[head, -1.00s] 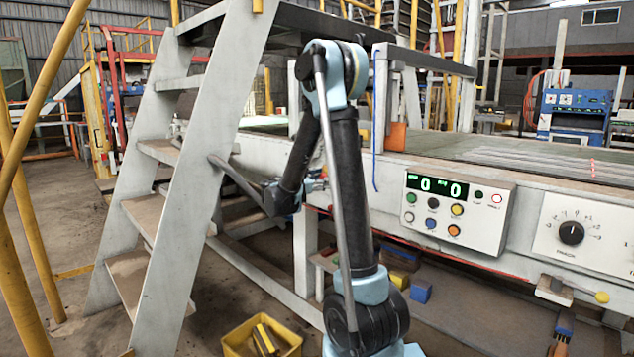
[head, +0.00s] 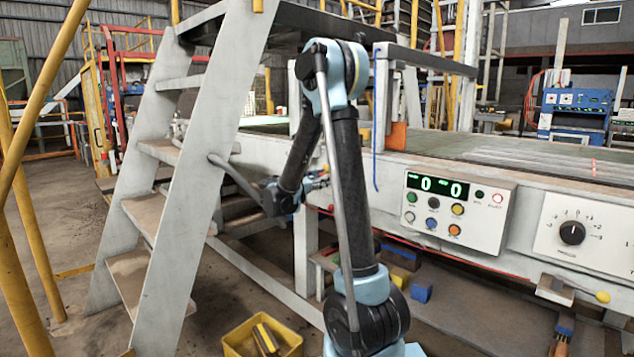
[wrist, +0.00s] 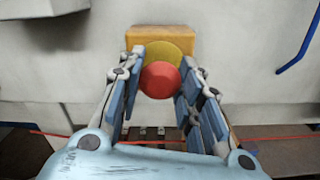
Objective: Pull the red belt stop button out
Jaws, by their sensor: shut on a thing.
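The red belt stop button (wrist: 160,80) is a round red head in front of a yellow disc (wrist: 172,52) on a yellow-orange box (wrist: 160,36), in the middle of the wrist view. My gripper (wrist: 161,78) is shut on the red button, with one blue-padded finger on its left side and one on its right. The button's stem is hidden behind its head. In the head view my gripper (head: 314,184) is at the side of the belt frame, behind my upright arm link, and the button is mostly hidden there.
A grey metal stair (head: 190,170) stands left of my arm, close to my wrist. The control panel (head: 455,210) and dial plate (head: 585,235) are on the belt frame to the right. A yellow crate (head: 240,340) stands on the floor. A blue hook (wrist: 298,45) hangs at upper right.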

